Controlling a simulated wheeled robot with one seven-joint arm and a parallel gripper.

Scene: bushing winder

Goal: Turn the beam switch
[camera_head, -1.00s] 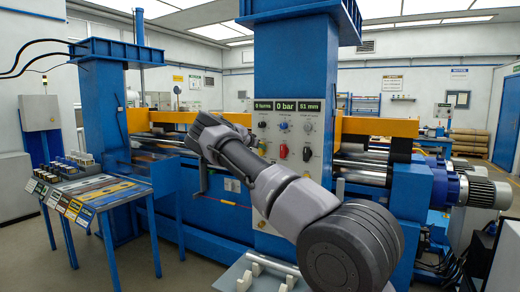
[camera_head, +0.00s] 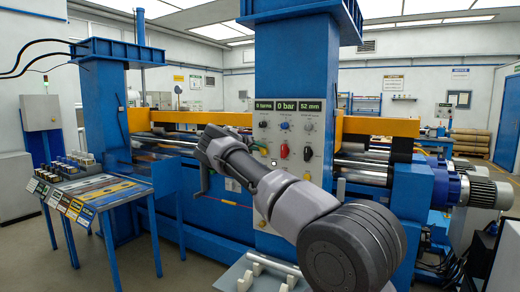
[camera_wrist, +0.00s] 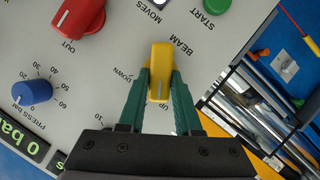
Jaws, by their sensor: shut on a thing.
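The beam switch (camera_wrist: 160,58) is a yellow lever knob on the grey control panel (camera_wrist: 110,65), under the word BEAM in the wrist view. It points nearly along the gripper's axis, with the word DOWN beside it. My gripper (camera_wrist: 160,84) has green fingers shut on the switch, one on each side. The panel (camera_head: 320,130) is on the blue column (camera_head: 283,70), below displays reading 0 bar and 52 mm.
A red knob (camera_wrist: 80,15), a blue pressure knob (camera_wrist: 32,92) and a green start button (camera_wrist: 217,5) sit near the switch. A parts table (camera_head: 135,190) stands at the left. Yellow beams (camera_head: 380,126) and rollers run along the machine.

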